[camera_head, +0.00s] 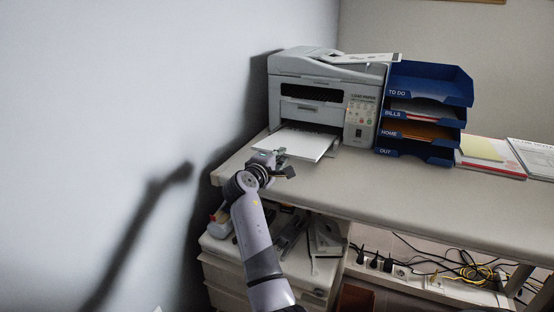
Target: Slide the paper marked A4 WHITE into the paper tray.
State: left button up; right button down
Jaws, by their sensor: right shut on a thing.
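The printer (325,88) stands at the back left of the desk. A white sheet of paper (302,143) lies flat at its front slot, its back part inside the printer and its front part sticking out over the desk. I cannot read any A4 WHITE marking on it. My right gripper (281,156) is at the front left edge of this sheet and is shut on the paper; the fingertips are small and partly hidden by the gripper body. My left gripper is not in view.
A blue tray stack (428,84) marked TO DO, BILLS, HOME and OUT stands right of the printer. Papers and a yellow pad (482,149) lie further right. The front of the desk (400,190) is clear. A drawer unit and cables are below.

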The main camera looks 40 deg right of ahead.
jog(key=shift+w+d+r, duration=0.1)
jog(key=shift+d+r, duration=0.05)
jog(key=shift+d, duration=0.05)
jog(key=c, duration=1.6)
grip_release()
jog(key=shift+c, duration=0.2)
